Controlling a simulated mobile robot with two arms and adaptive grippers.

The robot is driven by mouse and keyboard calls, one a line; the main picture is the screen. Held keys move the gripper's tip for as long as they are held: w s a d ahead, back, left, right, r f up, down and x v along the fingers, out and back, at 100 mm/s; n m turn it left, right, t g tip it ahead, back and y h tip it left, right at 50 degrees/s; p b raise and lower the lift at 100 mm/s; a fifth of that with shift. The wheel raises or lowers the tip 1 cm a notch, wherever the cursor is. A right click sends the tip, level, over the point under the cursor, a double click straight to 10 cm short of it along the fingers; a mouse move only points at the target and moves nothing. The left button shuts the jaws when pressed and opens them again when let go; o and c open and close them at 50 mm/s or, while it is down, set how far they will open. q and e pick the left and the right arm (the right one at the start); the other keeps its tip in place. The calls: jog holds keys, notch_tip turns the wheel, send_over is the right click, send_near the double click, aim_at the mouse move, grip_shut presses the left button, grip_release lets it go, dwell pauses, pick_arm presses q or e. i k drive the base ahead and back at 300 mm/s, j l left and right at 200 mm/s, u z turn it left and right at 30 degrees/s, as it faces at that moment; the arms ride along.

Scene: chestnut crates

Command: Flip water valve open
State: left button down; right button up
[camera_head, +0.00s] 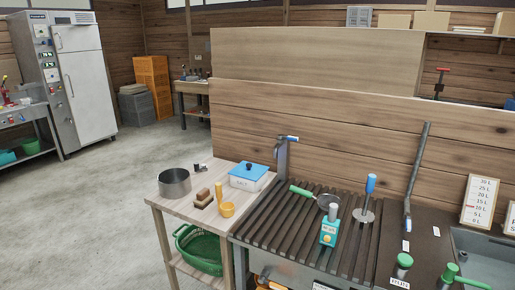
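A grey upright tap or post (282,158) with a blue-ended lever (288,138) stands at the back left corner of the slatted worktop; the lever lies roughly level. At the lower right, a green lever handle (462,279) sits beside the sink, partly cut off by the frame edge. A green-capped knob (404,261) stands to its left, above a small white label (400,283) too small to read. I cannot tell which of these is the water valve, or whether it is open. Neither of my grippers shows.
The slatted worktop (290,233) holds a green-handled strainer (328,201), a teal device (329,232) and a blue-handled tamper (365,213). A grey pipe (416,175) leans by the wooden wall. A side table carries a pot (174,183) and blue-lidded box (248,177). The left floor is clear.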

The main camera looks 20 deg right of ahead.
aim_at(408, 216)
jog(key=z, duration=1.85)
jog(key=i+u, duration=0.35)
jog(key=i+l+u, duration=0.2)
jog(key=i+u, duration=0.15)
jog(key=i+l+u, duration=0.35)
jog(key=i+j, duration=0.1)
jog(key=i, duration=0.05)
